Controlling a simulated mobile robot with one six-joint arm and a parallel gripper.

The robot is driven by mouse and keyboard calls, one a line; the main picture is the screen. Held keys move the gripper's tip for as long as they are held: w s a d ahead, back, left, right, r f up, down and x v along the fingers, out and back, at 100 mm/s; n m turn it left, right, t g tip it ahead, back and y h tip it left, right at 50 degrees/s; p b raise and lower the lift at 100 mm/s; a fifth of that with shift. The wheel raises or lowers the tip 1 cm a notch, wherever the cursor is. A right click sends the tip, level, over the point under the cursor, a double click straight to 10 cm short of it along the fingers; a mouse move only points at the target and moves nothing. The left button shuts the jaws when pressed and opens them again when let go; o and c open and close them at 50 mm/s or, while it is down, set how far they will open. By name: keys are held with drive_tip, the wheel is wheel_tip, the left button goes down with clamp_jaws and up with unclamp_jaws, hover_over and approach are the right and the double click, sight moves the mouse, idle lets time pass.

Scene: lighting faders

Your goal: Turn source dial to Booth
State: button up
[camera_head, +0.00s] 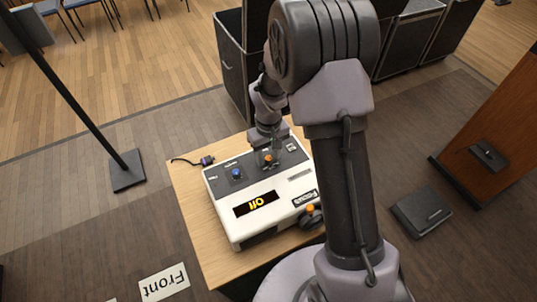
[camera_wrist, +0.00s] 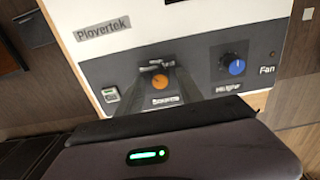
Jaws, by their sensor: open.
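The white console (camera_head: 232,223) sits on a wooden table, with a lit display (camera_head: 256,204) that reads "Off". The orange dial (camera_wrist: 160,82) is on its dark panel, above a small label too blurred to read surely; it also shows in the head view (camera_head: 268,159). My gripper (camera_wrist: 162,75) is open at the orange dial, with its dark fingers on either side of it. I cannot tell whether they touch it. The dial's position marks are hidden or too small to read.
A blue knob (camera_wrist: 236,67) is to the right of the orange dial, near the word "Fan". A small switch (camera_wrist: 111,94) is to its left. A black cable plug (camera_head: 207,160) lies on the table (camera_head: 190,205). A black stand (camera_head: 128,170) is at the left.

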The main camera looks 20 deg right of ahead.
sight(268, 158)
wheel_tip(268, 158, up, 17)
drive_tip(key=p, duration=0.4)
drive_tip(key=shift+r, duration=0.2)
drive_tip(key=s+a+m+t+y+b, duration=0.1)
drive_tip(key=s+a+m+t+b, duration=0.1)
drive_tip(key=s+b, duration=0.4)
drive_tip(key=s+a+r+m+t+y+b, duration=0.1)
drive_tip(key=s+b, duration=0.6)
drive_tip(key=s, duration=0.9)
drive_tip(key=a+m+t, duration=0.1)
drive_tip(key=m+t, duration=0.1)
drive_tip(key=m, duration=0.1)
drive_tip(key=shift+r+m+t, duration=0.2)
drive_tip(key=shift+m+t, duration=0.2)
